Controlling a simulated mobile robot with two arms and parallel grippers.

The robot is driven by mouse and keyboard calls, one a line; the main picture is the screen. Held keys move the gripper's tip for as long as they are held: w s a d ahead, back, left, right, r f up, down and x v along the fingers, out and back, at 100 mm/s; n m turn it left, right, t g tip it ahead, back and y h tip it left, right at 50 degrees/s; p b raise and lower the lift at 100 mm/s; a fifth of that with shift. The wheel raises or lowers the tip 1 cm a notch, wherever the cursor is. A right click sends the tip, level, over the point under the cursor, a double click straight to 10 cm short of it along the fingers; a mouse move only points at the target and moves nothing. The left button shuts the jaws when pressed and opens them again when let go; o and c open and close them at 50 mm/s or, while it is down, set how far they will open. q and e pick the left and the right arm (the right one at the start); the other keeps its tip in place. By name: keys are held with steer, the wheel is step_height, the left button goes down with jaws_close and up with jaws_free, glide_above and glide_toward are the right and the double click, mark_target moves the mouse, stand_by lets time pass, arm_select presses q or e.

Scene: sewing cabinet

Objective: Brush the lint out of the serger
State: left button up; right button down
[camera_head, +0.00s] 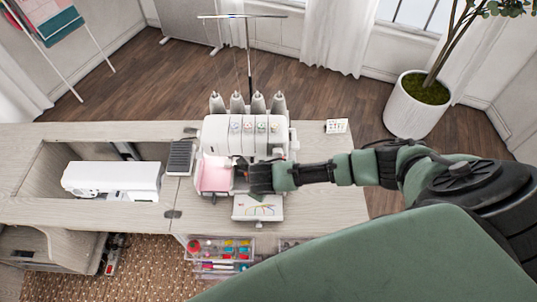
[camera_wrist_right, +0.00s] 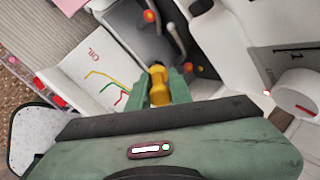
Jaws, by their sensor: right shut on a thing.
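The white serger (camera_head: 243,135) stands on the cabinet top with thread cones behind it. Its front cover (camera_head: 258,207) is folded down and shows coloured threading lines; the cover also appears in the right wrist view (camera_wrist_right: 98,72). My right gripper (camera_head: 258,182) is at the serger's open front, above the cover. In the right wrist view my right gripper (camera_wrist_right: 160,82) is shut on a yellow handle (camera_wrist_right: 158,88), apparently the brush. Its tip is hidden. Small orange and red spots (camera_wrist_right: 188,68) show in the dark opening; I cannot tell whether they are lint. My left gripper is out of view.
A white sewing machine (camera_head: 112,180) lies in the cabinet's well at left. A dark grey pedal-like block (camera_head: 181,157) sits left of the serger. A small card (camera_head: 336,126) stands at right. A clear drawer unit (camera_head: 220,250) is below. The tabletop's right end is partly beneath my arm.

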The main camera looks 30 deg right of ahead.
steer(key=shift+a, duration=0.15)
steer(key=shift+w+a, duration=0.55)
steer(key=shift+a, duration=0.3)
steer(key=shift+w+a, duration=0.1)
steer(key=shift+w+a, duration=0.45)
steer(key=shift+a, duration=0.35)
steer(key=shift+w+a, duration=0.65)
steer(key=shift+a, duration=0.25)
steer(key=shift+a, duration=0.1)
steer(key=shift+w+a+b, duration=0.4)
steer(key=shift+w+a, duration=0.1)
steer(key=shift+a, duration=0.25)
